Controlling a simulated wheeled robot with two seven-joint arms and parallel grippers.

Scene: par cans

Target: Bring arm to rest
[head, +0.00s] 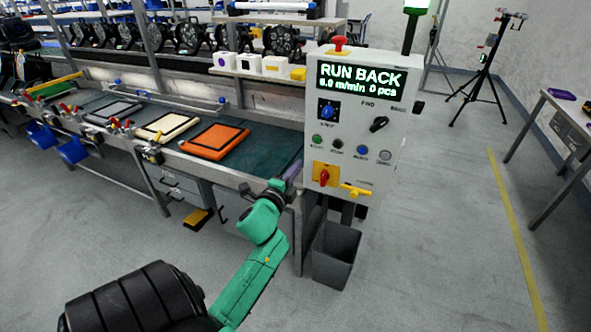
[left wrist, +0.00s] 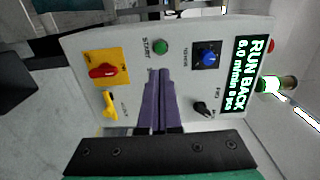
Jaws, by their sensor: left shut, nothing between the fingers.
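My left gripper (head: 294,172) is at the end of my green arm, in front of the conveyor's near right end. It is just left of the control box (head: 345,148). Its purple fingers are shut together and empty, as the left wrist view (left wrist: 160,76) shows. In that view they lie before the face of the control box (left wrist: 128,42), below the green START button (left wrist: 160,46). I cannot tell whether they touch it. The display (head: 361,77) reads RUN BACK, 6.0 m/min, 0 pcs. My right gripper is not in view.
An orange frame (head: 214,141) and other framed panels lie on the conveyor (head: 262,150). A dark bin (head: 336,255) stands under the control box. A tripod (head: 484,80) and a table (head: 560,115) stand at the right. The floor at right is largely clear.

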